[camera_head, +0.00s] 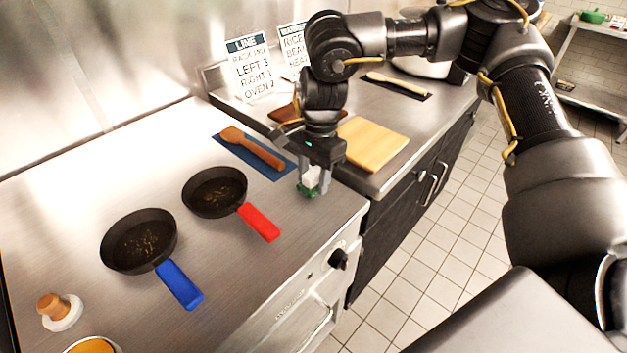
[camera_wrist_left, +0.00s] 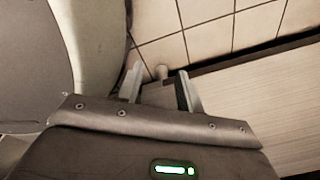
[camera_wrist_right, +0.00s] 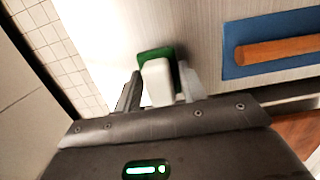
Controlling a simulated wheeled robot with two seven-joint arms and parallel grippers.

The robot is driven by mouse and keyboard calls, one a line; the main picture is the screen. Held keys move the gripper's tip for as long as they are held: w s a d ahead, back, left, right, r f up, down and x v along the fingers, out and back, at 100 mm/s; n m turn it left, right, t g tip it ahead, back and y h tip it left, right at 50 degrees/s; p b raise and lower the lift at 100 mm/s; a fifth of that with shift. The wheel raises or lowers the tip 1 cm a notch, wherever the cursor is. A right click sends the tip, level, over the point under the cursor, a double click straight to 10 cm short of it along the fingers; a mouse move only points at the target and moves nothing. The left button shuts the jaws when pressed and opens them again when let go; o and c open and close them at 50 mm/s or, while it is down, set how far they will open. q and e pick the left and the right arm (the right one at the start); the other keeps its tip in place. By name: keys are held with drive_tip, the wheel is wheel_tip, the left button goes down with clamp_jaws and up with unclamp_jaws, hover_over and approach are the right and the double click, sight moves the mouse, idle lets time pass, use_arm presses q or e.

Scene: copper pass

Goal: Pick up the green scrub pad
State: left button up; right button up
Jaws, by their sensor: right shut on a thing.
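The green scrub pad (camera_head: 305,191) has a green base and a white block on top. It is at the steel counter near its front edge, right of the red-handled pan. I cannot tell whether it touches the counter. My right gripper (camera_head: 313,184) points down and is shut on the white block. In the right wrist view, the white block (camera_wrist_right: 158,84) is between the fingers and the green base (camera_wrist_right: 147,55) shows beyond it.
A blue mat (camera_head: 229,148) with a wooden utensil (camera_head: 262,152) lies just left of my right gripper. Pans with red (camera_head: 259,223) and blue (camera_head: 180,285) handles stand further left. A cutting board (camera_head: 377,145) lies to the right. Two signs stand behind.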

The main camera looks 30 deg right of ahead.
use_arm(q)
drive_tip(key=shift+w+a+f+b, duration=0.55)
drive_tip(key=shift+a+f+b, duration=0.05)
drive_tip(key=shift+b, duration=0.2)
use_arm(e)
drive_tip(key=s+r, duration=1.1)
drive_tip(key=s, duration=0.3)
drive_tip(key=shift+a+r, duration=0.25)
drive_tip(key=shift+r, duration=0.05)
drive_tip(key=shift+o, duration=1.4)
drive_tip(key=shift+c, duration=0.9)
drive_tip(key=n+g+h, duration=0.1)
drive_tip(key=n, duration=0.9)
hover_over(311, 194)
wheel_tip(311, 194, down, 8)
drive_tip(key=shift+r, duration=0.15)
use_arm(q)
drive_tip(key=shift+s, duration=0.4)
use_arm(e)
drive_tip(key=shift+w+d+n, duration=0.1)
drive_tip(key=shift+w+n, duration=0.2)
drive_tip(key=shift+n, duration=0.1)
